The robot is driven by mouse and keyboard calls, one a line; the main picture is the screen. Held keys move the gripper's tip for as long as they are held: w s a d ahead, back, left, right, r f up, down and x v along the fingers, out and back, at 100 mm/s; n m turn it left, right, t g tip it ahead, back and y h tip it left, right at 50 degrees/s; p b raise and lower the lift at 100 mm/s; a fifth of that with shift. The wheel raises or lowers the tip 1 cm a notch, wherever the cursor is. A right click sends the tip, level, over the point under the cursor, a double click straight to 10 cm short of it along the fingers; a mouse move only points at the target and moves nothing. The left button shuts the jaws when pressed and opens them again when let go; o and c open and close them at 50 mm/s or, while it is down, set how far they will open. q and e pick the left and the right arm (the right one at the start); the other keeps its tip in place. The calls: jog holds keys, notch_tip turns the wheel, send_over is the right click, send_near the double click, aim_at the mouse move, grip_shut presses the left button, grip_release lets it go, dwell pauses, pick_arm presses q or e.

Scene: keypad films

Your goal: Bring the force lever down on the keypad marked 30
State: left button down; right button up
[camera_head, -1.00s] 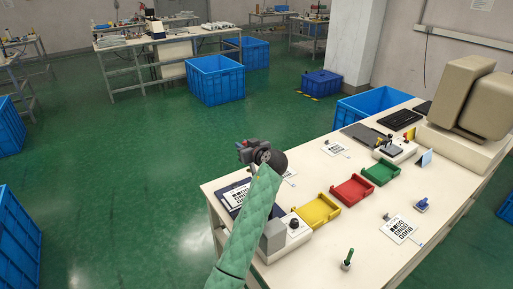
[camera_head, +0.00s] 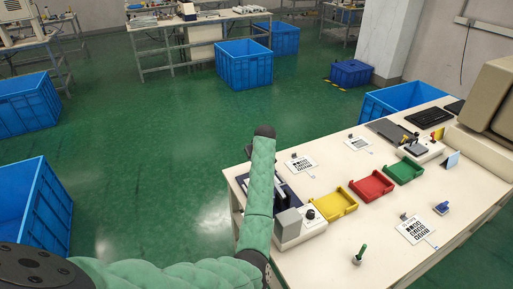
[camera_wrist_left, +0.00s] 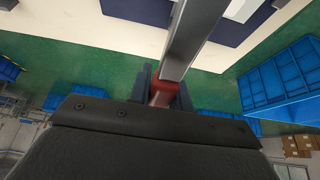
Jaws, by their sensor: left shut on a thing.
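My left gripper (camera_wrist_left: 162,92) is shut on the red grip (camera_wrist_left: 160,93) at the end of a grey metal lever (camera_wrist_left: 191,38) in the left wrist view. In the head view my green-sleeved left arm hides most of the gripper and lever. The dark blue pad (camera_head: 287,190) of the press lies beside the arm at the table's near left end; its middle is hidden. White keypad films lie on the table, one (camera_head: 300,164) behind the pad and another (camera_head: 415,230) at the right. Their markings are too small to read. My right gripper is out of view.
A white device with a grey box (camera_head: 287,223) stands beside my arm. Yellow (camera_head: 334,207), red (camera_head: 371,187) and green (camera_head: 404,171) trays run along the table. A green-handled tool (camera_head: 360,254) stands near the front. Blue crates (camera_head: 245,70) stand on the floor.

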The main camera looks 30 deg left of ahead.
pick_arm(q)
jog(key=shift+f+g+h, duration=0.5)
jog(key=shift+f+h, duration=0.1)
jog(key=shift+f, duration=1.05)
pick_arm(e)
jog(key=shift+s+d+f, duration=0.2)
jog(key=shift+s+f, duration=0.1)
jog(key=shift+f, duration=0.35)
pick_arm(q)
jog(key=shift+f, duration=0.1)
jog(key=c, duration=1.5)
grip_release()
jog(key=shift+c, duration=0.2)
jog(key=shift+o, duration=1.3)
jog(key=shift+w+f, duration=0.1)
jog(key=shift+f, duration=0.05)
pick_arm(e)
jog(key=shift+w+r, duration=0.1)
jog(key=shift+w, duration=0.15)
